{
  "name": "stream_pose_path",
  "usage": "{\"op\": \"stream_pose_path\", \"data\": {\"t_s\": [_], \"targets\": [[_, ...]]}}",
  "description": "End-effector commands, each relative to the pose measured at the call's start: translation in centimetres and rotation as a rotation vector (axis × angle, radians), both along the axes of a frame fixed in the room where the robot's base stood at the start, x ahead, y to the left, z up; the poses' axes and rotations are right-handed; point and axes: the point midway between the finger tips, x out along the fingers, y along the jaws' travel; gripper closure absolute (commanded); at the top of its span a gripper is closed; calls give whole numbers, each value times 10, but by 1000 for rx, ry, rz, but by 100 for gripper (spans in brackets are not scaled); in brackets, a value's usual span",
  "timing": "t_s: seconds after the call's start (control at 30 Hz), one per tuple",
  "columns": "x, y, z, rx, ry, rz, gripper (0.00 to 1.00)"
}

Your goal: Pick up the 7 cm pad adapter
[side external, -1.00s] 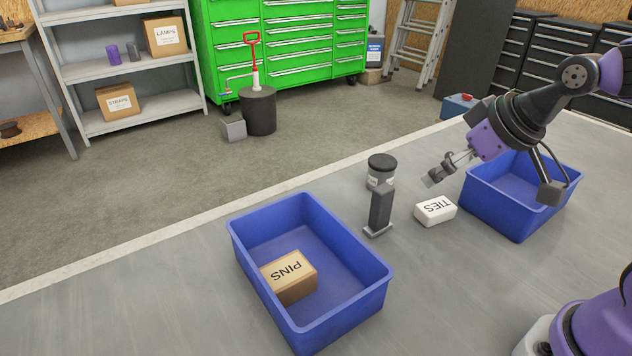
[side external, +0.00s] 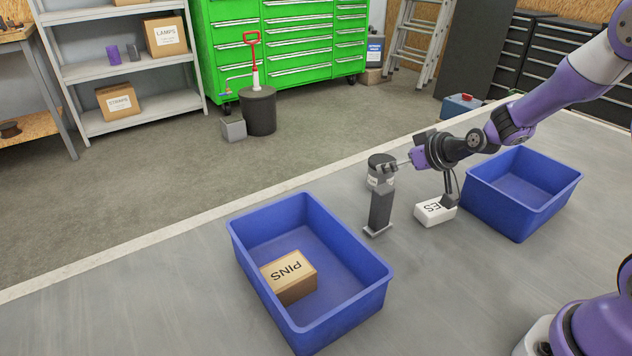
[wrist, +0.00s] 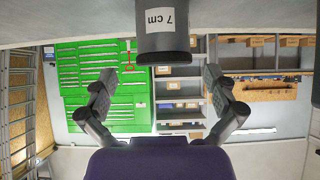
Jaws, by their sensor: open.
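In the wrist view, which is upside down, the dark adapter (wrist: 162,45) shows a white "7 cm" label and hangs from the top edge, centred between the fingers.
A white TIES box (side external: 434,212) lies to the right. A blue bin (side external: 246,262) holding a PINS box (side external: 289,276) is front left; an empty blue bin (side external: 510,222) is right.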

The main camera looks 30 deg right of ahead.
Motion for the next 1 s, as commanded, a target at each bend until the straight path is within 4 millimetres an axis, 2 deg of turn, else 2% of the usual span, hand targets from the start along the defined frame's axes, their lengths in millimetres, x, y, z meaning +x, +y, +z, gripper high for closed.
{"op": "stream_pose_path", "data": {"t_s": [0.17, 0.3, 0.57, 0.67, 0.7, 0.73, 0.77, 1.0], "targets": [[26, 5, -14, 1, 2, 3, 0], [38, 4, -23, 1, 1, 2, 0], [40, 4, -24, 1, 0, 1, 0], [40, 4, -24, 1, 0, 1, 45], [40, 4, -24, 1, 0, 0, 65], [40, 4, -24, 1, 1, 0, 80], [40, 4, -25, 1, 1, 0, 84], [40, 4, -24, 1, -1, 1, 85]]}}
